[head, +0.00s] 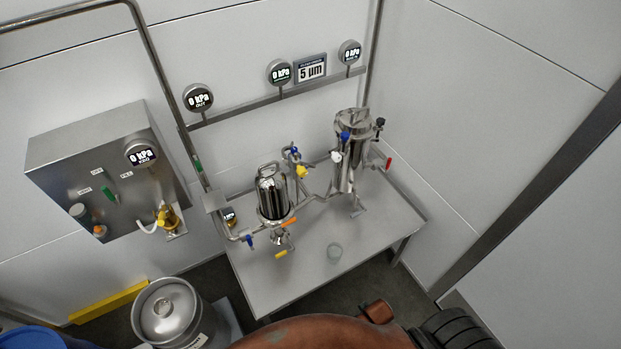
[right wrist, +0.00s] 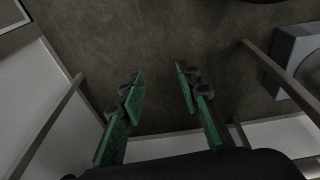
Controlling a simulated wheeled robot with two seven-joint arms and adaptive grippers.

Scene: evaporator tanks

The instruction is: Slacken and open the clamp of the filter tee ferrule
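A shiny steel filter housing (head: 273,196) stands on the left part of a steel table, with an orange handle (head: 289,221) at its base and piping below it. A taller steel housing (head: 347,155) stands at the back right of the table. Several valves with blue, yellow and red handles sit on the pipework between and around them. I cannot tell which fitting is the filter tee ferrule, and its clamp is too small to make out. My right gripper (right wrist: 160,75) shows green-padded fingers spread apart with nothing between them, above dark floor. My left gripper is in no view.
A keg (head: 166,308) stands on the floor at front left. A steel control box (head: 80,150) hangs on the left wall. Several gauges and a 5 µm sign (head: 312,68) are behind.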

